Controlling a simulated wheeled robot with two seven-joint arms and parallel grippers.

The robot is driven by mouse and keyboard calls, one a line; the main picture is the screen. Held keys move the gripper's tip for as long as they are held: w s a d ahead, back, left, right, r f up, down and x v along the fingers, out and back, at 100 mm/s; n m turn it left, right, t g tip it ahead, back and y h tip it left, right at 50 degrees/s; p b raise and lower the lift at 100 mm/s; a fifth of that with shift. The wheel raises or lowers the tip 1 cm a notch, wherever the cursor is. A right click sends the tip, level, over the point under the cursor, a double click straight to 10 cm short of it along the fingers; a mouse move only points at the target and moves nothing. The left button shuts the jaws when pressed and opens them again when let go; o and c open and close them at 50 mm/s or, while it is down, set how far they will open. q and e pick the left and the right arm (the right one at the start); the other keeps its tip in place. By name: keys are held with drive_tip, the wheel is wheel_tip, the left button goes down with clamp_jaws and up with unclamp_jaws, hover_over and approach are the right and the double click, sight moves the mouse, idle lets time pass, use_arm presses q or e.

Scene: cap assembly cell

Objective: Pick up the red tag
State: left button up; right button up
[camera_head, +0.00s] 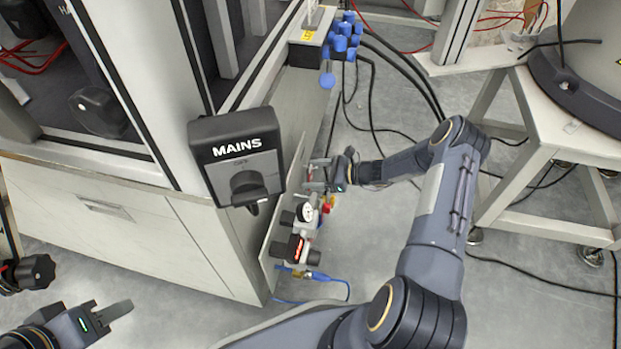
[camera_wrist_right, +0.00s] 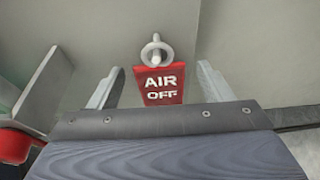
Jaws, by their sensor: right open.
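In the right wrist view, a red tag (camera_wrist_right: 162,84) with white "AIR OFF" lettering hangs below a pale metal peg or ring (camera_wrist_right: 157,50) on a grey panel. My right gripper (camera_wrist_right: 160,70) is open, with one finger to each side of the tag and visible gaps between. In the head view, my right gripper (camera_head: 309,175) is beside the cabinet's side panel; I cannot make out the tag there. My left gripper (camera_head: 118,310) is low at the left, away from the panel; its finger opening is not clear.
A black MAINS switch (camera_head: 238,158) sits on the cabinet corner. Below my right gripper are a gauge (camera_head: 306,212) and air fittings with a blue hose (camera_head: 335,278). Blue knobs (camera_head: 345,35) stand at the back. A white-framed stand (camera_head: 540,150) is at right; cables cross the floor.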

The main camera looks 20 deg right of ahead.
drive_tip(key=c, duration=1)
drive_tip(key=shift+c, duration=0.2)
drive_tip(key=shift+r, duration=0.45)
drive_tip(key=s+d+b, duration=0.1)
drive_tip(key=s+d, duration=1)
drive_tip(key=d, duration=0.3)
drive_tip(key=shift+d+f, duration=0.15)
drive_tip(key=shift+d, duration=0.1)
